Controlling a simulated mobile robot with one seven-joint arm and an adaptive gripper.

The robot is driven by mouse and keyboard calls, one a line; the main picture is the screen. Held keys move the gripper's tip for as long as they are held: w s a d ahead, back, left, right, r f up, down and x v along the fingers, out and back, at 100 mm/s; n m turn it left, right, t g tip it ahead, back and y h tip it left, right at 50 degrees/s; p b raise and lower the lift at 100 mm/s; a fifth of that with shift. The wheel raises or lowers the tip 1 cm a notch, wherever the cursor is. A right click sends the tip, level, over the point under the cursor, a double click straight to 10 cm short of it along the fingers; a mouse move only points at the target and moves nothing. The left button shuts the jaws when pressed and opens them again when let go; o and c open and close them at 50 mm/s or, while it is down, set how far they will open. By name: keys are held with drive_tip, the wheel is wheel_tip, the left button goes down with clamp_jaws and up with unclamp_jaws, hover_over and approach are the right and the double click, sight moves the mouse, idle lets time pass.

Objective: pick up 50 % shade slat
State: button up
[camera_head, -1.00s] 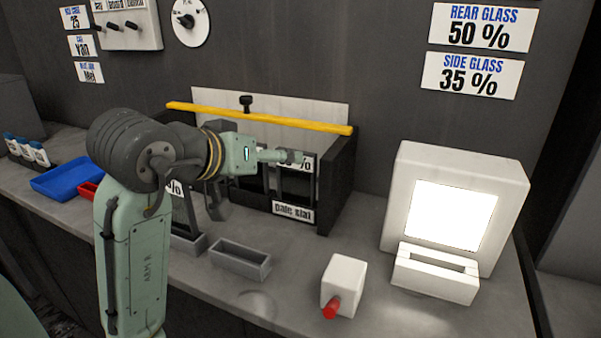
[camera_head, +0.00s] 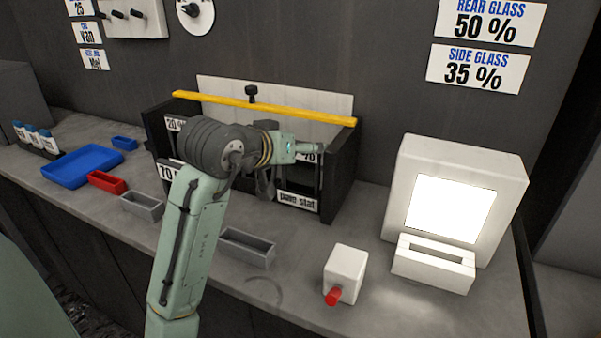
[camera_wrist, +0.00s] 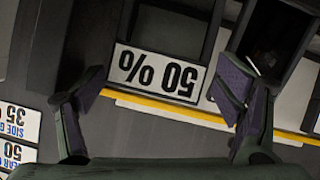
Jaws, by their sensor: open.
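The white 50 % label (camera_wrist: 158,72) shows upside down in the wrist view, on a dark framed slat between my fingers. My gripper (camera_wrist: 156,98) is open, with one finger to each side of the label and nothing visibly held. I cannot tell whether the fingers touch the slat. In the head view my gripper (camera_head: 264,186) is in front of the black slat rack (camera_head: 343,178), and my arm hides the rack's middle, so the 50 % label is not readable there.
A yellow bar (camera_head: 265,107) runs above. A grey tray (camera_head: 246,247), a white block with a red knob (camera_head: 345,270) and a lit box (camera_head: 455,190) stand on the bench.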

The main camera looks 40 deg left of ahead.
drive_tip(key=shift+c, duration=0.5)
drive_tip(key=c, duration=1)
drive_tip(key=shift+o, duration=0.2)
